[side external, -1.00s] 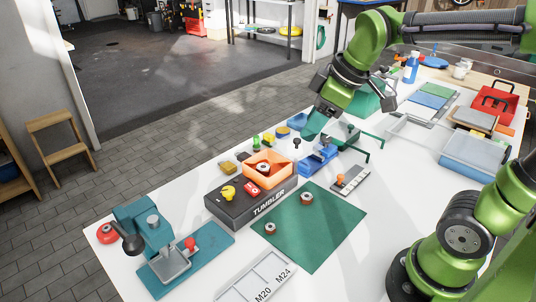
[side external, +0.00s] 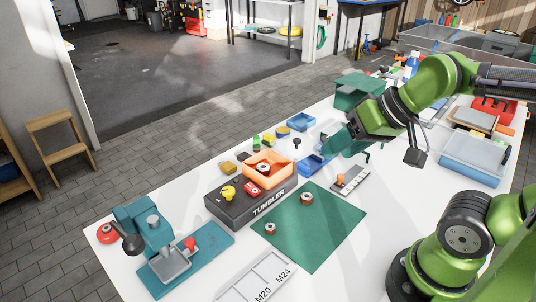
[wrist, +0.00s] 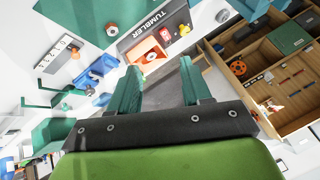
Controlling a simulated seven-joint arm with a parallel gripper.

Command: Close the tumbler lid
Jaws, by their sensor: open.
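The tumbler (side external: 237,209) is a dark box with its name on the front, a yellow knob and a red switch on top. Its orange open-topped part (side external: 282,177) stands up with a small round part visible inside; I cannot make out which piece is the lid. The tumbler also shows upside down at the top of the wrist view (wrist: 132,48). My gripper (side external: 338,143) has teal fingers and is to the right of and beyond the tumbler, apart from it. In the wrist view my gripper (wrist: 159,67) is open, with nothing between its fingers.
A green mat (side external: 305,240) with two small round parts lies in front of the tumbler. A blue fixture (side external: 312,167) and a grey block with an orange knob (side external: 350,181) sit to its right. A teal press (side external: 140,225) stands at left. Small coloured bins line the back edge.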

